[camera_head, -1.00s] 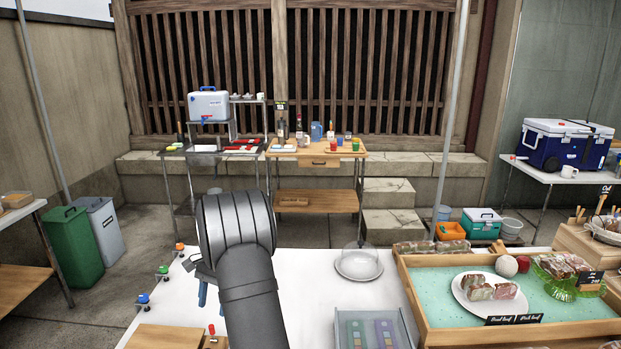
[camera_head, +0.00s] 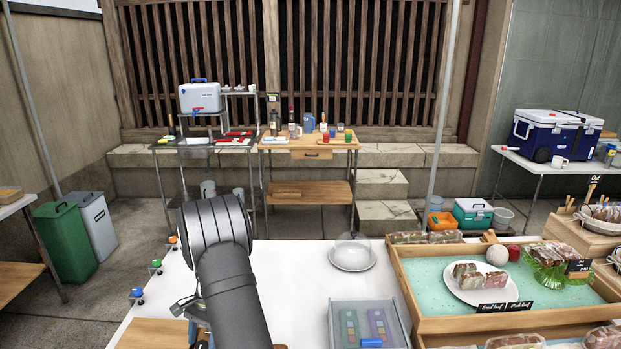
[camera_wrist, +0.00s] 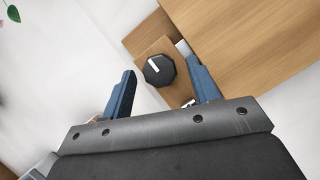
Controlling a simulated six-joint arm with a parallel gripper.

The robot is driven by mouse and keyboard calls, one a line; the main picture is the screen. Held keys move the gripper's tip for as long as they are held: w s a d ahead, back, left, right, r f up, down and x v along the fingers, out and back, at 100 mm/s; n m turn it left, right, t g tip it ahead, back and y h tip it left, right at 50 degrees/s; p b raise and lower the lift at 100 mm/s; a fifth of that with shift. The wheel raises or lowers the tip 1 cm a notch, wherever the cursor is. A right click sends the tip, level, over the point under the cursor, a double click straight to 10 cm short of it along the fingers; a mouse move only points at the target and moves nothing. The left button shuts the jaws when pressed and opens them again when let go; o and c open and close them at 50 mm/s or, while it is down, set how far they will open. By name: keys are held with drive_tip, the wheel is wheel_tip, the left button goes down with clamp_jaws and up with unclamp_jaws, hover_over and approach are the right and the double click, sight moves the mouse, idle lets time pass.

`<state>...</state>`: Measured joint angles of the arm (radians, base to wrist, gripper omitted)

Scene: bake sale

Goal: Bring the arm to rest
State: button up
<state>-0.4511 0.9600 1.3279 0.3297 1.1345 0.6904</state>
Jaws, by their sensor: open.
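My gripper shows in the wrist view (camera_wrist: 160,92) with its two blue fingers spread wide and nothing between them. Below and between the fingers lies a small wooden block with a black many-sided knob (camera_wrist: 160,70) bearing a white mark; the fingers look apart from it. In the head view my grey arm rises at the front left of the white table (camera_head: 295,285) and hides most of the gripper. Only a blue bit of it shows beside the arm.
A wooden board (camera_head: 150,334) lies at the table's front left. A glass-domed plate (camera_head: 352,255), a clear-sided tray (camera_head: 340,318) and a wooden-framed display (camera_head: 425,270) with loaf slices stand to the right. Several small coloured knobs (camera_head: 155,264) line the left edge. The table's middle is clear.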

drive_tip(key=shift+w+d+r, duration=0.1)
drive_tip(key=shift+w+r, duration=0.15)
drive_tip(key=shift+r, duration=0.3)
drive_tip(key=v, duration=1.6)
drive_tip(key=x, duration=1.6)
drive_tip(key=shift+s+f, duration=0.15)
drive_tip(key=shift+f, duration=0.1)
drive_tip(key=shift+s+f, duration=0.1)
drive_tip(key=shift+f, duration=0.3)
drive_tip(key=m, duration=0.2)
drive_tip(key=shift+d+r+m+y, duration=0.1)
drive_tip(key=shift+m+y, duration=0.2)
drive_tip(key=shift+y, duration=0.1)
drive_tip(key=s+v, duration=0.1)
drive_tip(key=v, duration=1.6)
drive_tip(key=w+d+f+n+t, duration=0.3)
drive_tip(key=f+n+t, duration=0.1)
drive_tip(key=f+t, duration=0.4)
drive_tip(key=shift+w+d+f+t, duration=0.15)
drive_tip(key=shift+d+f+t, duration=0.25)
drive_tip(key=shift+t, duration=0.1)
